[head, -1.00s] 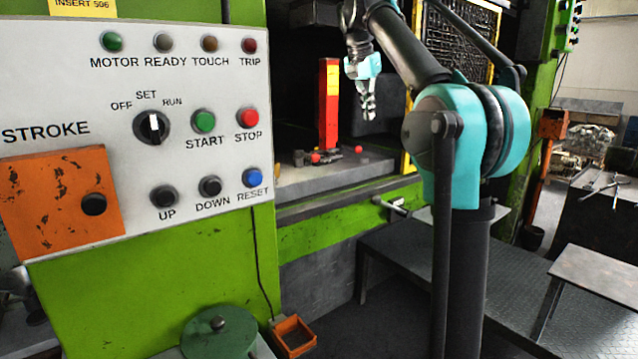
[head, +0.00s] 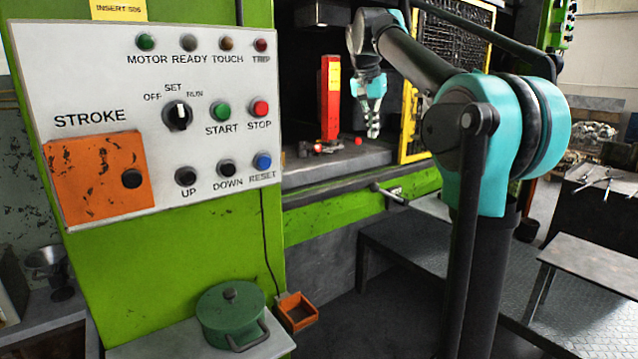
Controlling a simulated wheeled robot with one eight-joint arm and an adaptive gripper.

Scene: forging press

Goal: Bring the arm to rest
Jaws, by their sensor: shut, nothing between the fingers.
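My arm rises at the right of the head view, bends at a turquoise joint and reaches up and left, with its end hanging down. My gripper (head: 373,130) is shut and empty, pointing down in front of the dark press opening. It appears just right of the red block (head: 330,98) that stands upright on the press bed (head: 310,172). I cannot tell the depth between them.
A white control panel (head: 100,95) on the green press fills the left. A yellow-framed mesh guard (head: 450,40) stands behind my arm. A green pot (head: 230,312) and an orange tray (head: 297,311) sit low in front. A metal bench (head: 590,283) stands at right.

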